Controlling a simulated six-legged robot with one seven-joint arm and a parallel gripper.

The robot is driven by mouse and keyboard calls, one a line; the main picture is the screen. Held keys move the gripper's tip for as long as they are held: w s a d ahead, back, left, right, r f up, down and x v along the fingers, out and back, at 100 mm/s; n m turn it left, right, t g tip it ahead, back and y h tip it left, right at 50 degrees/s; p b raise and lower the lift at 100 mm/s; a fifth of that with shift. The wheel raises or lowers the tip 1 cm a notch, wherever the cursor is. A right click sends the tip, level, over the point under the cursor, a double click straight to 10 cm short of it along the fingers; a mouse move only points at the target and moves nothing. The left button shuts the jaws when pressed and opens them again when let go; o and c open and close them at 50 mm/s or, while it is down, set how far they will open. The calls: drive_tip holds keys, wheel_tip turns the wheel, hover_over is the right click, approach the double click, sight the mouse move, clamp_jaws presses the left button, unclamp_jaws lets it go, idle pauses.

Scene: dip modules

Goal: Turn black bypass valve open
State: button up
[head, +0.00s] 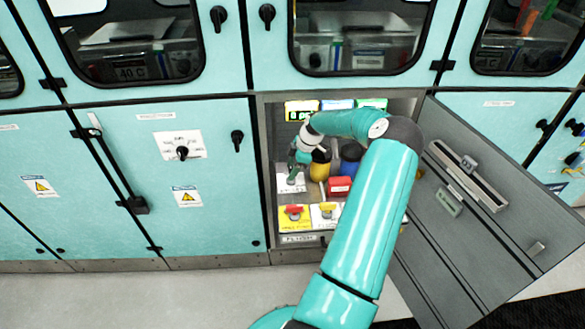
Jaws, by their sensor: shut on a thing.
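An open cabinet bay (268,190) in the lower middle of the head view holds several valves and coloured parts. My gripper (292,172) reaches into its left side from above, over a white valve plate (297,186). The gripper is shut on a small handle there, which I take to be the black bypass valve. My fingers hide most of the handle, so its angle cannot be told. Below it are a red-handled valve (293,210) on a yellow plate and a yellow-handled valve (327,210) on a white plate.
The grey cabinet door (480,245) hangs open at right. Closed teal panels (100,230) lie left.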

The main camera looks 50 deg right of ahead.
drive_tip(key=shift+d, duration=0.1)
idle(0.3)
drive_tip(key=o, duration=1)
drive_tip(key=shift+r, duration=0.3)
wheel_tip(320, 180, up, 3)
drive_tip(key=shift+f, duration=0.2)
drive_tip(key=s+a+r, duration=0.6)
drive_tip(key=a, duration=0.1)
drive_tip(key=s+a+r, duration=0.3)
drive_tip(key=shift+s+a+r, duration=0.1)
drive_tip(key=shift+a+r, duration=0.25)
drive_tip(key=shift+r, duration=0.05)
